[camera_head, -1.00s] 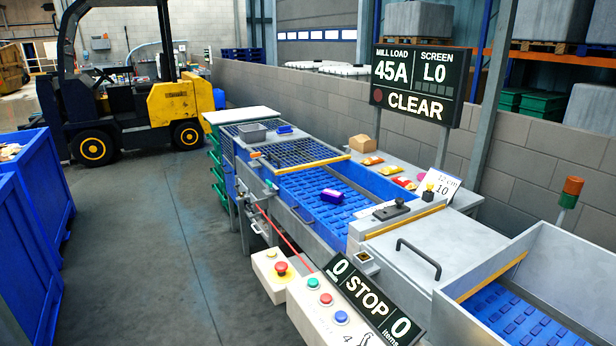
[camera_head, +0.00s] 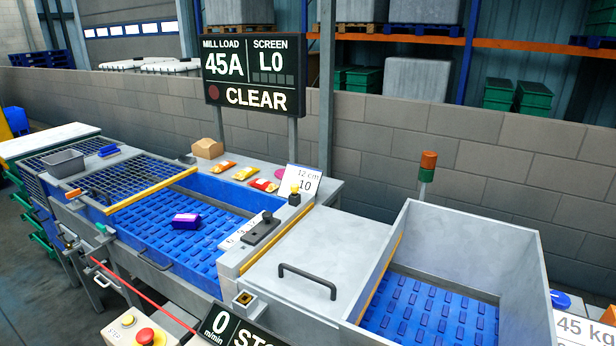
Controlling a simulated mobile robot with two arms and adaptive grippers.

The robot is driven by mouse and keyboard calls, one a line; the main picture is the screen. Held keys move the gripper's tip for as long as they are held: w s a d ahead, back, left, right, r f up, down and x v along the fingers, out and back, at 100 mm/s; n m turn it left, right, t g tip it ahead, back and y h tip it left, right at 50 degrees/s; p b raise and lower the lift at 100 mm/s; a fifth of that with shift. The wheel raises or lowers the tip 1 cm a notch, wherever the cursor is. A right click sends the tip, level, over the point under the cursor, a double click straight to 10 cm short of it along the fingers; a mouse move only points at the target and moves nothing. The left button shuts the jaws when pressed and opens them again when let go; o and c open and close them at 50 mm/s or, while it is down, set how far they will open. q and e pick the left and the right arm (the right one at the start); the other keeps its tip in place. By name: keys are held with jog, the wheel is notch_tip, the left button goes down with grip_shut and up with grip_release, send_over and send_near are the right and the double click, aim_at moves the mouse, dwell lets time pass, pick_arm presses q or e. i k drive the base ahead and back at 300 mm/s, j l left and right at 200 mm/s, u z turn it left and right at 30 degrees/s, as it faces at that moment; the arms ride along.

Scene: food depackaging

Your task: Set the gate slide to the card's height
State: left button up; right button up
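The card (camera_head: 300,181) is white, reads "12 cm" and "10", and stands upright on the ledge behind the blue belt. What looks like the gate slide (camera_head: 261,230) is a dark plate with a black knob, on the pale housing at the belt's right end. A white scale strip (camera_head: 238,232) lies beside it; its marks are too small to read. A yellow-topped knob (camera_head: 294,195) sits between the slide and the card. Neither of my grippers is in view.
A purple packet (camera_head: 186,220) lies on the blue belt (camera_head: 160,247). Colourful packets and a cardboard box (camera_head: 208,148) sit on the back ledge. A grey cover with a handle (camera_head: 307,279) and a high-walled hopper (camera_head: 490,262) are to the right. A red stop button (camera_head: 145,336) is low in front.

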aim_at(253, 237)
jog(key=j+z, duration=0.5)
jog(key=j, duration=0.15)
jog(key=j+z, duration=0.45)
jog(key=j, duration=0.2)
jog(key=k+j+z, duration=0.2)
jog(key=j+z, duration=0.3)
jog(key=j, duration=0.15)
